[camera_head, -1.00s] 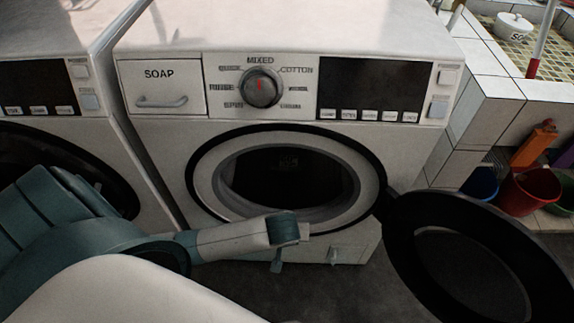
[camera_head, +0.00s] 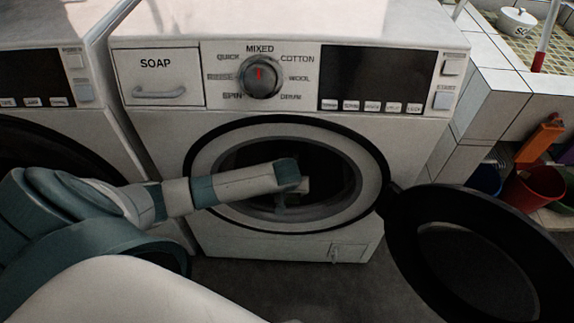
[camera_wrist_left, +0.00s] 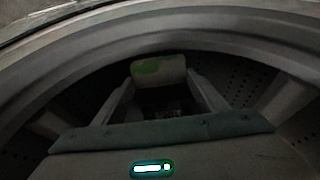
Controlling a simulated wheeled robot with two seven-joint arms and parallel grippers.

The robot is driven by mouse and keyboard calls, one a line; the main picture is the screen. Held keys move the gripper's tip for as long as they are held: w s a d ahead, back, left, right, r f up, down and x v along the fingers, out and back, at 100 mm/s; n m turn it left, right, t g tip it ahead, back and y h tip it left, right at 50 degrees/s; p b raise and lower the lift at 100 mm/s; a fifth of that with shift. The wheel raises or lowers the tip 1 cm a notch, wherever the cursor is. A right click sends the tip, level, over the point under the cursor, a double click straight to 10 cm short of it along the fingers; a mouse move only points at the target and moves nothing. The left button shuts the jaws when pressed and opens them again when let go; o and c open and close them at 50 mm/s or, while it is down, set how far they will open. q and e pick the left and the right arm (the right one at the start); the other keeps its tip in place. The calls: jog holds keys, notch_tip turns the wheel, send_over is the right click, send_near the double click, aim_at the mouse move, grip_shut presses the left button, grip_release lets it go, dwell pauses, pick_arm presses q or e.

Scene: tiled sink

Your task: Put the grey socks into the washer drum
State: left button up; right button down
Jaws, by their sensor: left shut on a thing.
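The washer (camera_head: 400,135) stands ahead with its round door (camera_head: 470,260) swung open to the right. The dark drum (camera_head: 340,172) shows through the opening. My left gripper (camera_head: 292,194) is at the mouth of the drum, its fingers partly hidden behind my wrist. In the left wrist view my left gripper (camera_wrist_left: 158,85) is shut on a pale grey rolled bundle with a green patch, the grey socks (camera_wrist_left: 170,67), held at the fingertips. The perforated drum wall (camera_wrist_left: 240,85) surrounds them. The socks cannot be made out in the head view. My right gripper is not in view.
A second washer (camera_head: 60,125) stands close on the left. The soap drawer (camera_head: 158,80) and dial (camera_head: 261,76) are above the opening. A red bucket (camera_head: 535,190) and a tiled ledge (camera_head: 510,90) are on the right. The opening's rim (camera_head: 205,165) surrounds my arm.

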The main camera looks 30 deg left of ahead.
aim_at(287, 196)
pick_arm(q)
jog(key=shift+f, duration=0.1)
jog(key=shift+f, duration=0.35)
notch_tip(287, 196, down, 2)
jog(key=shift+f+b, duration=0.1)
jog(key=shift+b, duration=0.35)
jog(key=shift+w+a+f, duration=0.1)
jog(key=shift+f, duration=0.2)
jog(key=shift+w+f, duration=0.1)
jog(key=shift+f, duration=0.05)
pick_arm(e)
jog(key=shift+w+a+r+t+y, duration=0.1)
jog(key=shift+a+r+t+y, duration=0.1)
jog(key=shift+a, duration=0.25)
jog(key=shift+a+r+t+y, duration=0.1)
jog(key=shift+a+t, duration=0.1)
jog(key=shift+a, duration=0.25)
